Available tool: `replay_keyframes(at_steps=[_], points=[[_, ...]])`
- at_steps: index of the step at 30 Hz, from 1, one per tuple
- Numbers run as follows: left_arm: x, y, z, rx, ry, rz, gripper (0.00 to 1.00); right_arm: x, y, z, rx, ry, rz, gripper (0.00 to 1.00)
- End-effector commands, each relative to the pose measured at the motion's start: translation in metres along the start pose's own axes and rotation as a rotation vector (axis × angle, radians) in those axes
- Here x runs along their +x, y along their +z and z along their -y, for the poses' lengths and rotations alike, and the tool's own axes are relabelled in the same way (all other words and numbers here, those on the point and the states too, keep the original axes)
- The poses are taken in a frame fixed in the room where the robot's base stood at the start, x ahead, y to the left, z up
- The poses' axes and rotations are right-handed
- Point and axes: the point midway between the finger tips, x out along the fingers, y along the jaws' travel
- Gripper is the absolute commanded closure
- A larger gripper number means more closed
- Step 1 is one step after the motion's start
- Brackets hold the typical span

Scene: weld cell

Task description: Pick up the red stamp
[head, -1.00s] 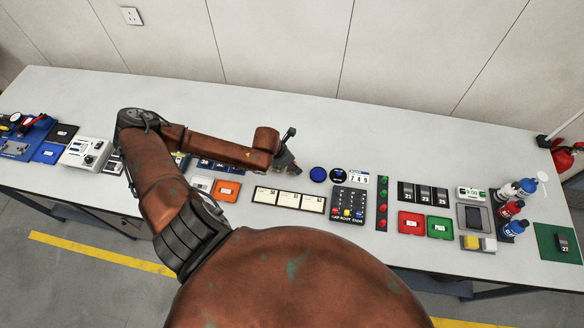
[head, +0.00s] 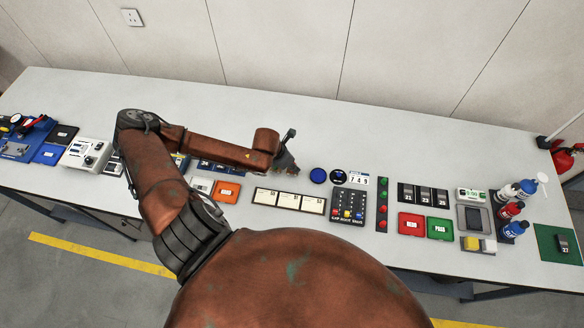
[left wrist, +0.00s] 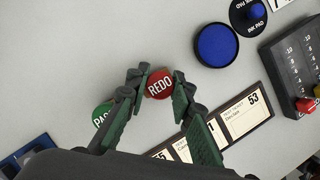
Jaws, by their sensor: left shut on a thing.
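The red stamp (left wrist: 159,84), with a round top reading REDO, is between the fingertips of my left gripper (left wrist: 159,75) in the left wrist view. The fingers are shut on it, one on each side. In the head view my left gripper (head: 288,165) is over the table, left of the blue ink pad, and I cannot make out the stamp there. A green stamp (left wrist: 102,115), its label partly covered, stands behind the left finger in the wrist view. Whether the red stamp touches the table cannot be told. My right gripper is not in view.
A round blue ink pad (head: 318,175) and its dark lid (head: 338,175) lie just right of the gripper. A row of cards (head: 289,201) lies in front of it. A black panel with sliders (head: 348,205) stands to the right. The table (head: 400,135) behind is clear.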

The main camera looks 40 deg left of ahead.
Motion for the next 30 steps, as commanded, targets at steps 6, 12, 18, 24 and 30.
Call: replay_keyframes(at_steps=[6, 12, 18, 24, 30], points=[[-0.007, 0.004, 0.000, 0.001, 0.000, 0.002, 1.00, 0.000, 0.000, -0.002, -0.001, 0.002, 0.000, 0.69], [-0.034, 0.015, -0.001, 0.004, 0.003, 0.004, 1.00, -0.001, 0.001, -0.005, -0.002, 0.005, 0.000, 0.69], [-0.089, 0.038, -0.002, 0.004, 0.005, 0.006, 1.00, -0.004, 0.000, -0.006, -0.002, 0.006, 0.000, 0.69], [-0.153, 0.064, -0.002, 0.003, 0.006, 0.005, 1.00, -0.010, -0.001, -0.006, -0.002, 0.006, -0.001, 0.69], [-0.206, 0.086, -0.001, 0.001, 0.004, 0.004, 1.00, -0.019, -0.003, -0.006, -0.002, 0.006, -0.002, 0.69]])
